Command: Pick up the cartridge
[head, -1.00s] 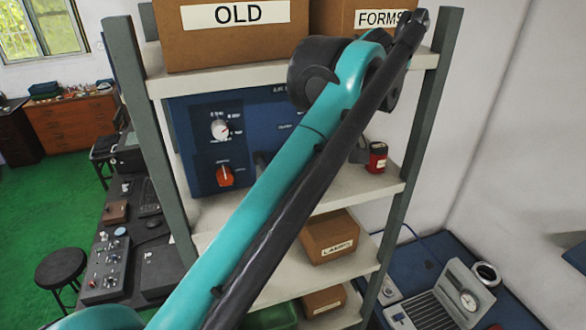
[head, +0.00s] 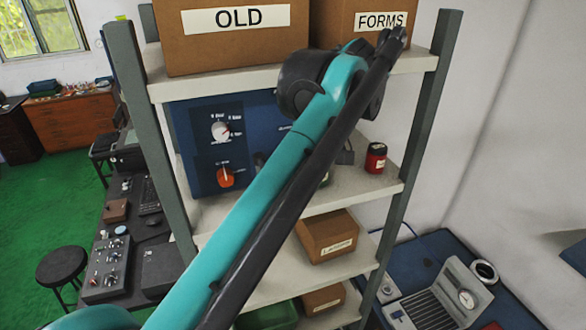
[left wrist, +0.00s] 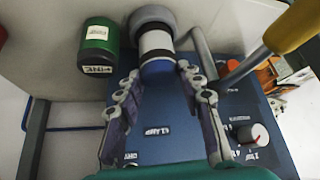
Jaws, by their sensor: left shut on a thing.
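The likely cartridge (left wrist: 156,42), a cylinder with a grey rounded end, a white band and a dark collar, is in the left wrist view at the top middle. My left gripper (left wrist: 159,72) is shut on it, with one finger on each side of its dark lower end. In the head view my left arm crosses the shelf unit from lower left to upper right and hides the gripper and cartridge. My right gripper is in neither view.
A green container (left wrist: 97,45) stands close left of the cartridge, and a yellow-handled tool (left wrist: 295,27) is at right. A blue instrument box (head: 210,125) fills the shelf's left. A red can (head: 376,157) stands at its right. Boxes (head: 236,50) sit on the shelf above.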

